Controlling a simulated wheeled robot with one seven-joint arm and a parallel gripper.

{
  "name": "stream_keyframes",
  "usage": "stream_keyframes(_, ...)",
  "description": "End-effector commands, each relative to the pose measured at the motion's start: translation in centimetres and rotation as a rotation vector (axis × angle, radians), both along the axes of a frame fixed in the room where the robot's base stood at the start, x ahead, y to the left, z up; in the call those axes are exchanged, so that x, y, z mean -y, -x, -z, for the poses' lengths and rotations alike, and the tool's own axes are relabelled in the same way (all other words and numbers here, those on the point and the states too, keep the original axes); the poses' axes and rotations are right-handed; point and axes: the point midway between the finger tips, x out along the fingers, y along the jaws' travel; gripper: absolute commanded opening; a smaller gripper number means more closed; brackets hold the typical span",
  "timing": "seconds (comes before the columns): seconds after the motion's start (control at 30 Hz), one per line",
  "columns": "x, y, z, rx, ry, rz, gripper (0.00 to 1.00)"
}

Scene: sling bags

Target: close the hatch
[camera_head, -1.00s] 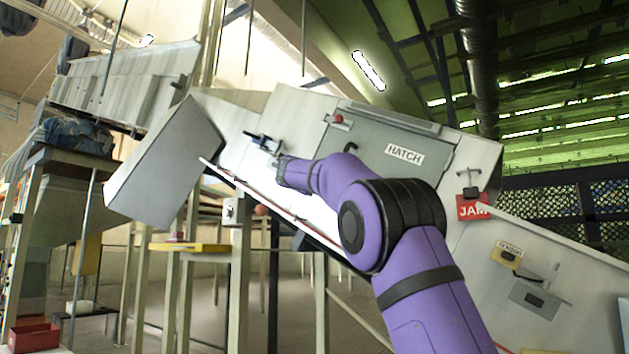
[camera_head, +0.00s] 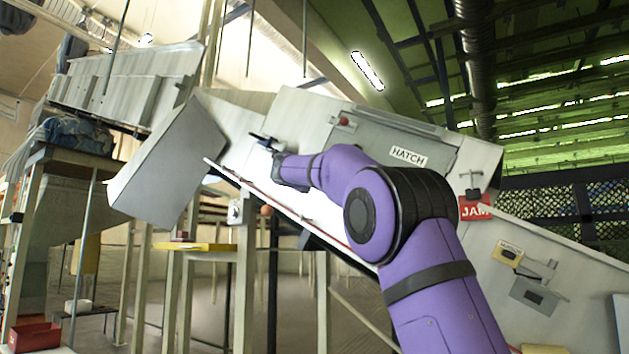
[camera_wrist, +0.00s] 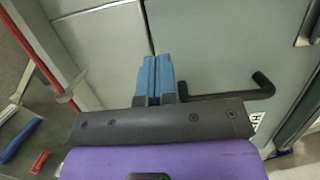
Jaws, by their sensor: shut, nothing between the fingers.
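The hatch (camera_head: 375,131) is a grey panel with a white HATCH label, set in the sloping pale chute; my arm covers its lower part. From here it looks nearly level with the chute face, and I cannot tell whether it is fully closed. My gripper (camera_head: 262,139) is shut and empty, left of the hatch, over the chute's face. In the wrist view, the blue fingertips of my gripper (camera_wrist: 157,62) lie together near a seam between panels. A black bent handle (camera_wrist: 235,92) is on the grey-green hatch panel (camera_wrist: 215,55), right of the fingers.
A red knob (camera_head: 343,121) sits at the hatch's upper left edge. A large box-like pale panel (camera_head: 170,160) juts out left of my gripper. A red-edged rail (camera_wrist: 35,45) runs along the chute's lower side.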

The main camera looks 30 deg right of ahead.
Motion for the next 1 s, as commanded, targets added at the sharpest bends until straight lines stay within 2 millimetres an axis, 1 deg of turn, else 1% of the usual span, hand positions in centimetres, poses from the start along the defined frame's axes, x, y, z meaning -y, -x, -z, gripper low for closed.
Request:
stream_keyframes(0.03,-0.8,0.5,-0.1,0.001,-0.001,-0.002,0.0)
stream_keyframes(0.3,-4.9,2.5,-0.1,0.002,-0.001,-0.003,0.0)
stream_keyframes(0.4,-6.3,3.1,0.0,0.001,-0.001,-0.004,0.0)
stream_keyframes(0.5,-7.2,3.6,-0.1,0.003,-0.001,-0.002,0.0)
stream_keyframes(0.7,-7.9,3.9,0.0,0.001,-0.001,-0.002,0.0)
stream_keyframes(0.9,-7.9,4.0,-0.1,0.001,0.003,-0.005,0.0)
stream_keyframes(1.0,-7.9,4.6,-0.5,-0.012,0.049,-0.034,0.0)
